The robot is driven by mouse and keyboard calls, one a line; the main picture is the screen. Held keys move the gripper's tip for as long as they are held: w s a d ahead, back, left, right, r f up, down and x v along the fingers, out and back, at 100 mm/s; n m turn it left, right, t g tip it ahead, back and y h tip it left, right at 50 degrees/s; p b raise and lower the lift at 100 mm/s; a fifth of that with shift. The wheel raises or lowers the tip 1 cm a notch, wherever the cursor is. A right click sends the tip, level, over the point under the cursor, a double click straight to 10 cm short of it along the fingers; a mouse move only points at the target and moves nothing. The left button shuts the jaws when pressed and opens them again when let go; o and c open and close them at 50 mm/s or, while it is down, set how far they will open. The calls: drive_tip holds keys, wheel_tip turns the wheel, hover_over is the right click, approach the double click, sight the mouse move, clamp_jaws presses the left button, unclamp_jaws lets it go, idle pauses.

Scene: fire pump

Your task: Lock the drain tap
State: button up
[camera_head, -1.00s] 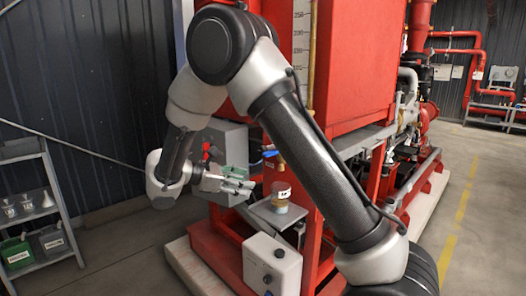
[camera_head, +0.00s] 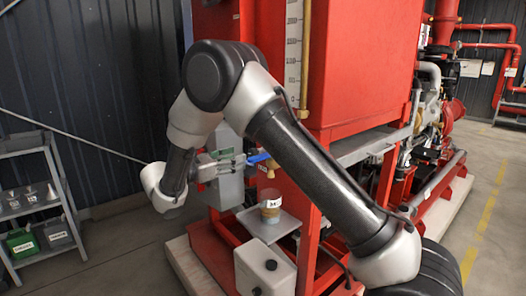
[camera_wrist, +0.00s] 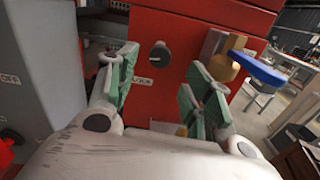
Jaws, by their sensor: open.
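The drain tap has a brass body (camera_wrist: 226,56) and a blue lever handle (camera_wrist: 257,68). In the wrist view it is at the upper right, just beyond my right finger. In the head view the blue handle (camera_head: 262,159) shows at the red frame, right by my fingertips. My gripper (camera_head: 238,163) is open and empty, its green-padded fingers (camera_wrist: 162,72) pointing at the red panel. A dark round knob (camera_wrist: 159,54) on the panel lies between the fingers in the wrist view, with a small white label (camera_wrist: 143,82) below it. I cannot tell whether the right finger touches the tap.
A labelled jar (camera_head: 270,207) stands on a small metal shelf (camera_head: 278,226) below the tap. A pale box (camera_head: 266,267) is lower in front. A grey cabinet (camera_wrist: 45,60) stands left of the fingers. A cart (camera_head: 35,190) with funnels and cans is at far left.

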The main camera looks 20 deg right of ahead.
sight(251, 153)
drive_tip(key=x, duration=0.8)
drive_tip(key=shift+d, duration=0.15)
drive_tip(key=c, duration=1)
